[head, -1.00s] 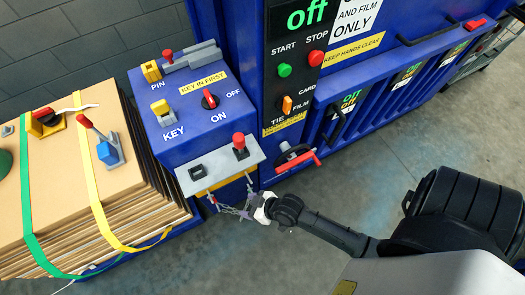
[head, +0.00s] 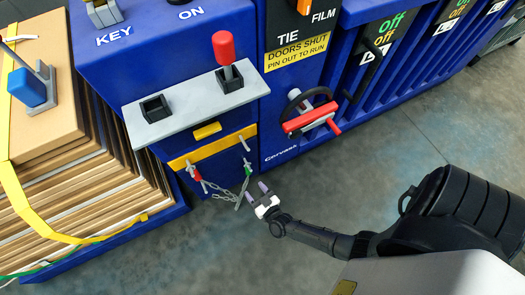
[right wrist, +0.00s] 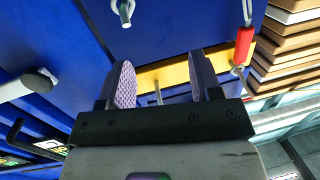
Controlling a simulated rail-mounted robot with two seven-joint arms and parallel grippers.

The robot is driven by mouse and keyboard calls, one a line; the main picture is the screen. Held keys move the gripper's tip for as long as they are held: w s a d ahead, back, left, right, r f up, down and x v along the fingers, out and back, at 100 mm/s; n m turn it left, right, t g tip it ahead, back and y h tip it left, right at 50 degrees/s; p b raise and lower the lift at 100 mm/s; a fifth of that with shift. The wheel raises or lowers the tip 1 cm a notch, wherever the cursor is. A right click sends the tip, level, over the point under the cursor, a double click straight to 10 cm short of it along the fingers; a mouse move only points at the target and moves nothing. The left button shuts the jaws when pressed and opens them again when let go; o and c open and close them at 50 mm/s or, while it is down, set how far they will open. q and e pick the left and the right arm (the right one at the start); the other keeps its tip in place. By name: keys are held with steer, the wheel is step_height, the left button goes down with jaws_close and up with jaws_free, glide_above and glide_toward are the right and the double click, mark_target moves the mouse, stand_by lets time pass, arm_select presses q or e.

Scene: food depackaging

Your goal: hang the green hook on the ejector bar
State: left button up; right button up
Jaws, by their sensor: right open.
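The green hook (head: 248,171) is a small piece at the right end of a grey chain (head: 222,194), on the blue front below a yellow bar (head: 210,148). A short silver peg (head: 244,143) sticks out near the bar's right end. I cannot tell for sure which part is the ejector bar. My right gripper (head: 264,192) is open and empty, just right of and below the green hook. The right wrist view shows its two purple pads apart (right wrist: 158,83), with the yellow bar behind them; the green hook is not seen there. My left gripper is not in view.
A red hook (head: 196,174) holds the chain's left end; it also shows in the right wrist view (right wrist: 243,47). A grey shelf (head: 196,103) with a red-knobbed lever juts out above. A red-handled wheel (head: 309,120) is to the right. Strapped cardboard (head: 75,185) stands left.

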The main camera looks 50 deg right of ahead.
steer(key=m+h+b, duration=0.1)
steer(key=h+b, duration=0.1)
steer(key=b, duration=0.1)
glide_toward(248, 167)
step_height(248, 167, down, 3)
steer(key=s+a, duration=0.1)
steer(key=s, duration=0.1)
steer(key=shift+h, duration=0.4)
steer(key=shift+f+b+x, duration=0.15)
steer(key=shift+b+x, duration=1.4)
steer(key=shift+x, duration=1.85)
steer(key=shift+f+b+x, duration=0.2)
steer(key=shift+b+x, duration=1.35)
steer(key=shift+x, duration=1.85)
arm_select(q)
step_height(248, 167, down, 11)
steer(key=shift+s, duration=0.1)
arm_select(e)
steer(key=shift+s, duration=0.1)
steer(key=c, duration=1)
steer(key=shift+r, duration=0.1)
